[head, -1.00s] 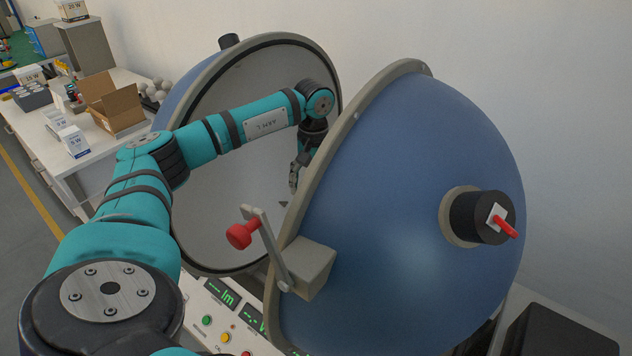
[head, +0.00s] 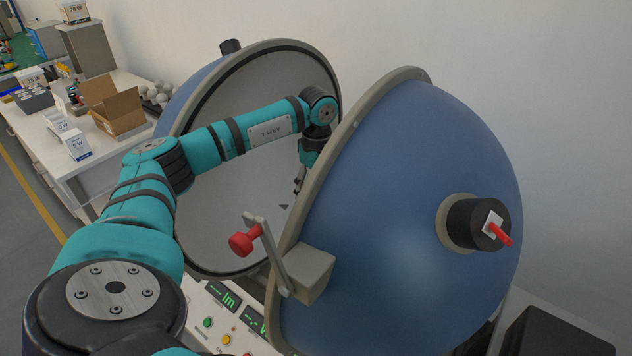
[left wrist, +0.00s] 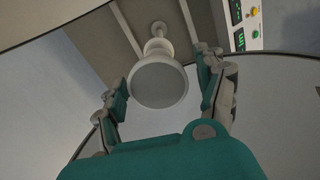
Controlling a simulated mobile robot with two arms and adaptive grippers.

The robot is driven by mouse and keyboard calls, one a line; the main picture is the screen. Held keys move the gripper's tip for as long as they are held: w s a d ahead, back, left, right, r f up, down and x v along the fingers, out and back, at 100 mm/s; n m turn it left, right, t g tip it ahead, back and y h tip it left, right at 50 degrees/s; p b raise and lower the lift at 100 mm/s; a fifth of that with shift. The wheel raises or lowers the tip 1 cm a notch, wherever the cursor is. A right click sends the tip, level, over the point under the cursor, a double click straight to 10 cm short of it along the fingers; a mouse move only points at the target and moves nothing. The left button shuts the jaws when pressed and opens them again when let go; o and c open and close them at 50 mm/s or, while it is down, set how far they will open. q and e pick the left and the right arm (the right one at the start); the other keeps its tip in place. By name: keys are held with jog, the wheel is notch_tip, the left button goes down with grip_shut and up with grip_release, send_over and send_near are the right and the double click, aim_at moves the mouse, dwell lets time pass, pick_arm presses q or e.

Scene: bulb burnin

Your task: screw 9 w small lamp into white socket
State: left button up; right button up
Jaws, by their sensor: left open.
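A pale lamp with a round, wide face (left wrist: 160,84) shows between my left fingers in the left wrist view. Its narrower neck (left wrist: 158,46) points away from me, toward a slim pale support. I cannot tell the white socket apart from the neck and support, or how the two are joined. My left gripper (left wrist: 162,78) is open, with one finger on each side of the lamp; contact is not clear. In the head view my left gripper (head: 299,180) is inside the opened sphere, partly hidden by the near half. The lamp is hidden there. My right gripper is not in view.
The blue near half (head: 410,210) of the sphere, with a red-knobbed latch (head: 243,243), stands close right of my arm. The far half (head: 225,200) is behind it. A panel with green displays (head: 222,296) lies below. A side table (head: 75,170) holds boxes and bulbs.

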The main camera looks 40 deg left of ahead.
pick_arm(q)
jog(key=n, duration=0.4)
jog(key=shift+n+p, duration=0.3)
jog(key=shift+p, duration=0.05)
jog(key=n, duration=0.3)
jog(key=shift+d, duration=0.15)
jog(key=n+p, duration=0.1)
jog(key=n, duration=0.5)
jog(key=shift+w+d, duration=0.1)
